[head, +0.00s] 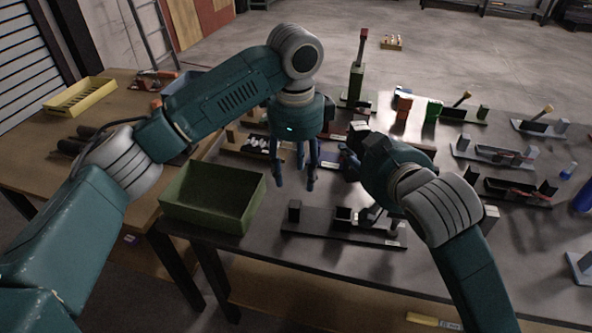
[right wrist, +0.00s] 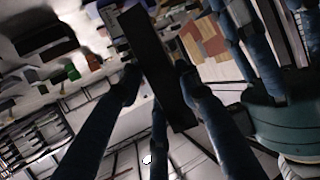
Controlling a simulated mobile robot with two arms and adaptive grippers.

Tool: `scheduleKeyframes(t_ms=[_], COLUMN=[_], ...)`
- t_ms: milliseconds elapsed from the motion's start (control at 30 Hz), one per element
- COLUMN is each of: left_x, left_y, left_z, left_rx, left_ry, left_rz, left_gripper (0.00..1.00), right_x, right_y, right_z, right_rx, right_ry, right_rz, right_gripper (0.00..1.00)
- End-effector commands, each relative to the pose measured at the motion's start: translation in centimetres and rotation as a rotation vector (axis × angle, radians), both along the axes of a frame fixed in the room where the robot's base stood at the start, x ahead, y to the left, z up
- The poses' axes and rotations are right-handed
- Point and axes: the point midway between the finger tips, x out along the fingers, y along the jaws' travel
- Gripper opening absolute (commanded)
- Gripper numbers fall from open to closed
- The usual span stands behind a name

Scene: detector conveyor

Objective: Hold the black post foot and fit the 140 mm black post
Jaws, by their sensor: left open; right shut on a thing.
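My right gripper (right wrist: 157,72) is shut on a long, flat-sided black post (right wrist: 160,60), which slants between its fingers in the right wrist view. In the head view my right gripper (head: 350,160) is mostly hidden by its own wrist, right of my left gripper. My left gripper (head: 296,180) is open and empty, with its fingers pointing down above the table. Its teal body also shows in the right wrist view (right wrist: 285,115). I cannot tell the black post foot for certain among the dark pieces on the table.
A green open bin (head: 213,196) stands at the table's left front. A dark rail with upright blocks (head: 320,222) lies along the front edge. Several similar rails (head: 495,152) fill the right side. A yellow tray (head: 80,97) sits on the wooden side table.

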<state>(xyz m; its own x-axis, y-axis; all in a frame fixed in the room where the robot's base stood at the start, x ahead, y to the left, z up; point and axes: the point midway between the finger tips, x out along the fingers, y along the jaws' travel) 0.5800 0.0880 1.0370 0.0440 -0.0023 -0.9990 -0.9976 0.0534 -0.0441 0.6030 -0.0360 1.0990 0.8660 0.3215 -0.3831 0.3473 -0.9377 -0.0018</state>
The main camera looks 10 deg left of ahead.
Motion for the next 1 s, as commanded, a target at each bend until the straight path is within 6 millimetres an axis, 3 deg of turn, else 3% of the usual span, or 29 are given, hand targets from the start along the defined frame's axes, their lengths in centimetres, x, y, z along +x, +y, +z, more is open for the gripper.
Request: scheduleKeyframes(t_ms=[200,467,800,1000], left_x=[2.0,2.3,2.3,2.3], left_y=[0.3,0.6,0.6,0.6], left_z=[-1.7,-4.0,-10.3,-13.0], left_rx=[0.002,0.005,0.005,0.004], left_ry=[0.039,0.048,0.049,0.047], left_rz=[0.032,0.037,0.039,0.039], left_gripper=[0.48,0.48,0.48,0.48], right_x=[0.0,0.0,0.0,0.0], right_y=[0.0,0.0,0.0,0.0], right_z=[0.1,0.1,0.1,0.1], right_rx=[0.001,0.001,0.001,0.001], right_ry=[-0.003,-0.003,-0.003,-0.003], right_rz=[0.001,0.001,0.001,0.001], right_gripper=[0.00,0.00,0.00,0.00])
